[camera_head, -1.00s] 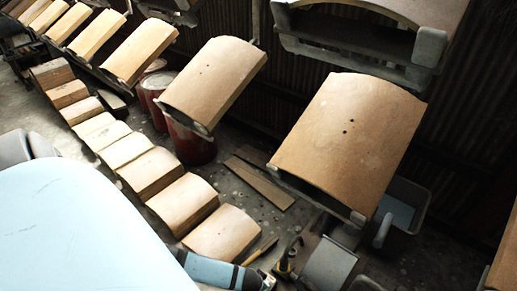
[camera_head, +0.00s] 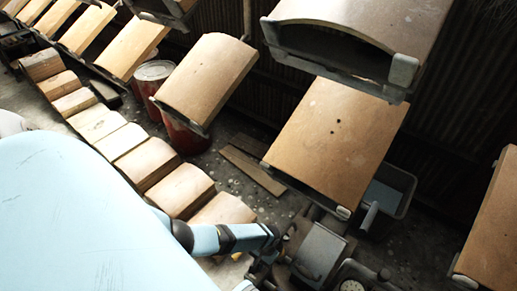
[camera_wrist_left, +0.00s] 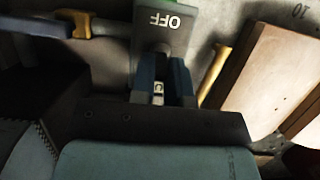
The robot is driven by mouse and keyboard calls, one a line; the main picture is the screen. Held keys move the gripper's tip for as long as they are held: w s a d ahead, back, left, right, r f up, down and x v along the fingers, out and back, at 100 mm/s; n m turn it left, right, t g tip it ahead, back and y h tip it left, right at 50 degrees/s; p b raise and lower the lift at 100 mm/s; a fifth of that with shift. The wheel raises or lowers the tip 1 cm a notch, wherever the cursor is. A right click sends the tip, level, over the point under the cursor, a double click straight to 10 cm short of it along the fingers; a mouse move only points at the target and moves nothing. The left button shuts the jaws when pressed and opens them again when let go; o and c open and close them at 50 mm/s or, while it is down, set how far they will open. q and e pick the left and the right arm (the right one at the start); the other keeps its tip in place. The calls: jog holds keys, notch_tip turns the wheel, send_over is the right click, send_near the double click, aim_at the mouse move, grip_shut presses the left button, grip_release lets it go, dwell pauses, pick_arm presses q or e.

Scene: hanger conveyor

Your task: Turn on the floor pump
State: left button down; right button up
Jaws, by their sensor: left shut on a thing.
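The dark machinery (camera_head: 318,252) at the bottom centre of the head view, with a grey squarish plate, appears to be the floor pump; its outline is partly cut off. In the left wrist view a grey switch plate (camera_wrist_left: 169,42) marked OFF, with green at its top edge, lies just beyond the fingers. My left gripper (camera_head: 264,264) is beside the machinery. In the left wrist view its two blue-dark fingers (camera_wrist_left: 160,88) are closed on a small switch part with a pale mark (camera_wrist_left: 158,93), mostly hidden between them. My right gripper is not in view.
Curved tan panels (camera_head: 335,135) hang from the conveyor above the machinery. A row of wooden blocks (camera_head: 148,163) lies at left, close to my arm. Red drums (camera_head: 185,138) stand behind. A yellow handle (camera_wrist_left: 215,75) and wooden block (camera_wrist_left: 262,75) are right of the fingers.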

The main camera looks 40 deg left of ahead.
pick_arm(q)
jog(key=shift+w+f+g+b, duration=0.15)
jog(key=shift+w+g+b, duration=0.2)
jog(key=shift+g+b, duration=0.35)
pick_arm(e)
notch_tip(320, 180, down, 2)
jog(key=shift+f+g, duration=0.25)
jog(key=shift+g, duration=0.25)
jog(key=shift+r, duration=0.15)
pick_arm(q)
jog(key=c, duration=1.1)
grip_release()
jog(key=p+v, duration=0.6)
jog(key=v, duration=0.7)
jog(key=shift+w+a+r+p, duration=0.15)
jog(key=shift+w+r+p, duration=0.15)
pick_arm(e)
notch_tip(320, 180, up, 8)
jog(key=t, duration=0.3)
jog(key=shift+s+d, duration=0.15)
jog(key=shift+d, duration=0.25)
